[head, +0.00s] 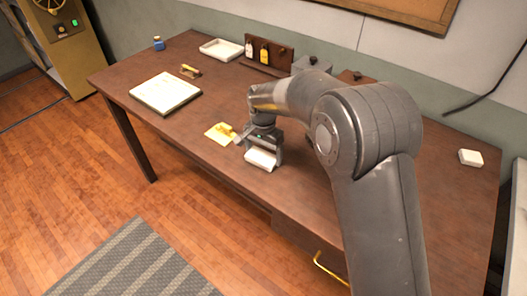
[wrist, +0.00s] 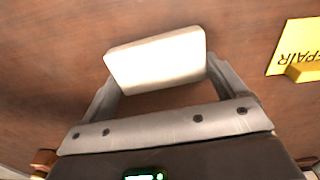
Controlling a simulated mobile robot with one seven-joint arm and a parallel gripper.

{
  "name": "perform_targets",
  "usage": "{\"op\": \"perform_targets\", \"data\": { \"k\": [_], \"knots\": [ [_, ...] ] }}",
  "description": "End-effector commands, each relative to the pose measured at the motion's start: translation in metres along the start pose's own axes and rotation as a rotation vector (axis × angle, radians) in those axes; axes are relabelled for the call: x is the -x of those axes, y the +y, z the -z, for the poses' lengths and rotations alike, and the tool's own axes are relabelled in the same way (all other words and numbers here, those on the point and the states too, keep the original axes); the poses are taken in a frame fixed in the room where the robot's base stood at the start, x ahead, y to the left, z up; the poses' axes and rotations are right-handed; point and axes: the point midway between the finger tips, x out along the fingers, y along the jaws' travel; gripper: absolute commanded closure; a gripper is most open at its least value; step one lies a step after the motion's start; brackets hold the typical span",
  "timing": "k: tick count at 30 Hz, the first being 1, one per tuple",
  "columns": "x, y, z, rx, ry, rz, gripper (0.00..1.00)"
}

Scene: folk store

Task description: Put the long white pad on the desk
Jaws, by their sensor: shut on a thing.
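The long white pad (head: 261,159) is between the fingers of my gripper (head: 263,160), near the front edge of the brown desk (head: 215,165). In the wrist view the pad (wrist: 157,62) spans the gap between the two fingers of my gripper (wrist: 160,85), which are shut on its ends. The desk surface (wrist: 50,60) lies behind the pad in that view. I cannot tell whether the pad touches the desk or is held just above it.
A yellow card (head: 220,133) lies left of my gripper. A white board (head: 165,93), an open white tray (head: 221,49) and a rack with bottles (head: 268,58) are farther back. A small white block (head: 471,157) is at the right. Bare desk lies front left.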

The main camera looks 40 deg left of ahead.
Motion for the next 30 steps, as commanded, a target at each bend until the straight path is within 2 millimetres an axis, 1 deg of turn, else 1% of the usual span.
{"op": "perform_targets", "data": {
  "k": [5, 6, 9, 17, 20, 23, 30],
  "knots": [
    [-0.004, 0.000, 0.000, 0.000, -0.001, -0.001, 0.31],
    [-0.003, 0.000, 0.000, 0.000, 0.000, 0.000, 0.07],
    [-0.003, 0.000, 0.000, 0.000, 0.000, 0.000, 0.00],
    [0.000, 0.000, 0.000, 0.000, 0.001, 0.001, 0.00],
    [0.010, -0.001, 0.001, 0.000, 0.002, 0.003, 0.00],
    [0.028, -0.001, 0.001, 0.000, 0.003, 0.004, 0.00],
    [0.080, 0.000, 0.001, 0.000, 0.003, 0.003, 0.00]
  ]
}}
